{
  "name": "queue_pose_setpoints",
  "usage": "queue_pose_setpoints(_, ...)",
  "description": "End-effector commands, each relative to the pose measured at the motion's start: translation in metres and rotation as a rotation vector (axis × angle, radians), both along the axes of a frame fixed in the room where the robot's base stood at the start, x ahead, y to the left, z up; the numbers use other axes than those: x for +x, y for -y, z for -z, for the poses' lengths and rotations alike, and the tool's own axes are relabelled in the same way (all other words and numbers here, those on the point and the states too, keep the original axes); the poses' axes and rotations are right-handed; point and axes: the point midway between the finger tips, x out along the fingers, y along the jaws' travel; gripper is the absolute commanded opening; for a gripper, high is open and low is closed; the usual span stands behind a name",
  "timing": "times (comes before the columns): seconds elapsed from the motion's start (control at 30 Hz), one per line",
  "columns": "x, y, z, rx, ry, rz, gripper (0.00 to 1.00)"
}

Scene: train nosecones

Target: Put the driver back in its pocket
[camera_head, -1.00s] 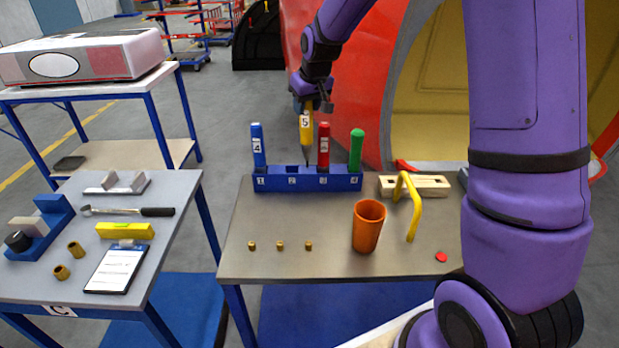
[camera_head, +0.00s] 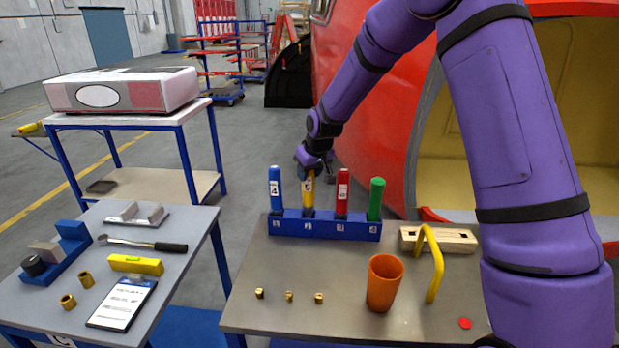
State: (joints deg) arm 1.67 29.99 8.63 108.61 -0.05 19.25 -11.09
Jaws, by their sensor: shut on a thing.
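The yellow-handled driver (camera_head: 309,193) stands nearly upright at the second pocket of the blue rack (camera_head: 325,230). Its handle bottom is at the rack's top, level with its neighbours, and its shaft is hidden, apparently inside the pocket. My gripper (camera_head: 310,171) is shut on the top of the yellow handle. A blue driver (camera_head: 275,188) stands in the first pocket, a red driver (camera_head: 342,192) in the third and a green driver (camera_head: 376,199) in the fourth.
The workbench (camera_head: 343,321) also holds an orange cup (camera_head: 383,283), a yellow hook-shaped handle (camera_head: 436,265), a wooden block (camera_head: 455,240), three small brass pieces (camera_head: 289,296) and a red disc (camera_head: 465,323). A grey tool cart (camera_head: 190,222) stands at left.

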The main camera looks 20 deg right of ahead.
Motion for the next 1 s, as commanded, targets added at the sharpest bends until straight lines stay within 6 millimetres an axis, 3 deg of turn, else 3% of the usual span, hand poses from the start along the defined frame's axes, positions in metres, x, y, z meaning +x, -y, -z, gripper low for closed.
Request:
queue_pose_setpoints(0.1, 0.000, 0.000, 0.014, 0.000, -0.001, 0.000, 0.13)
queue_pose_setpoints(0.5, 0.000, 0.000, 0.019, 0.000, 0.000, 0.000, 0.13)
queue_pose_setpoints(0.53, 0.000, 0.000, 0.019, 0.000, -0.001, 0.000, 0.44)
queue_pose_setpoints(0.63, 0.000, 0.000, 0.019, 0.000, -0.001, 0.000, 0.65)
queue_pose_setpoints(1.0, -0.001, 0.001, 0.013, 0.000, 0.001, 0.001, 0.65)
